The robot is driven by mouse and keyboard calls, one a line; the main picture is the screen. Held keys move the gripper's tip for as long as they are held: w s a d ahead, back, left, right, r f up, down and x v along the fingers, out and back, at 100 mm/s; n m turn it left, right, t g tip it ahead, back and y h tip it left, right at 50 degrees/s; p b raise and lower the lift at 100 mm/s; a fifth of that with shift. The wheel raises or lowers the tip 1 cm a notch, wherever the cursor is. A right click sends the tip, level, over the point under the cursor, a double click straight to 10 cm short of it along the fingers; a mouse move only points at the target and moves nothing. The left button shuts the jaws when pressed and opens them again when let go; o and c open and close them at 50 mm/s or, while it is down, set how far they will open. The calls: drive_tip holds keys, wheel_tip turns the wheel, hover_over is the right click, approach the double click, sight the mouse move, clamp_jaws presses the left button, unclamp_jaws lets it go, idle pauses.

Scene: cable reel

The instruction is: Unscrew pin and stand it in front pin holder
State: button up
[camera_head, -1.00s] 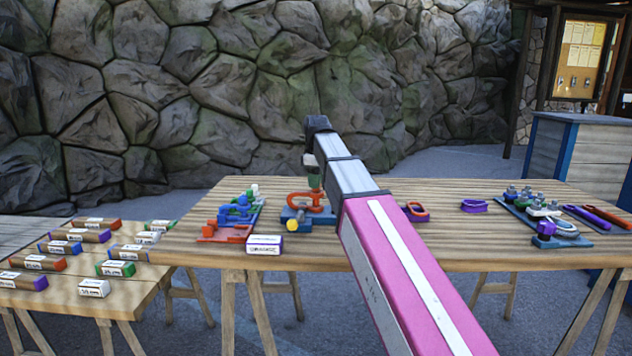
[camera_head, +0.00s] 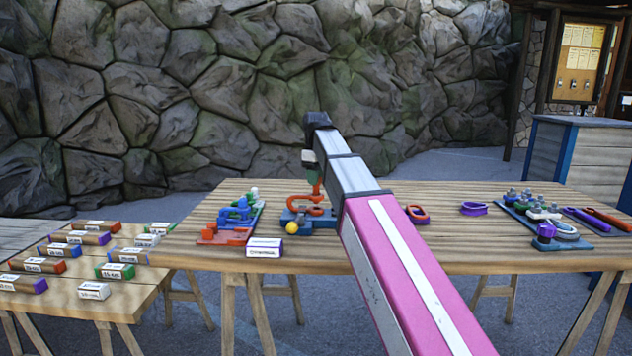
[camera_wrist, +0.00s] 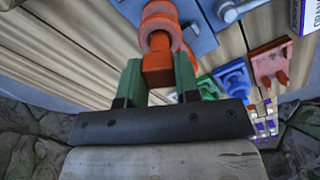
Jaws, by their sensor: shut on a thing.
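My gripper (camera_wrist: 158,82) is shut on an orange pin (camera_wrist: 158,70), with one green finger on each side of its blocky end. In the wrist view, orange-red ring shapes lie just beyond that end, so I cannot tell whether the pin is clear of the shackle. In the head view, the orange shackle (camera_head: 306,211) sits on a blue fixture (camera_head: 322,220) below my gripper (camera_head: 314,172). A yellow ball-shaped end (camera_head: 291,228) shows at the fixture's front. I cannot make out the front pin holder.
Blue, green and orange parts (camera_head: 236,213) and a white labelled box (camera_head: 265,247) stand left of the fixture. An orange-and-purple shackle (camera_head: 417,214), a purple ring (camera_head: 474,208) and a crowded tool tray (camera_head: 555,226) lie to the right. The wooden table (camera_head: 440,245) has bare space between.

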drive_tip(key=shift+r, duration=2.9)
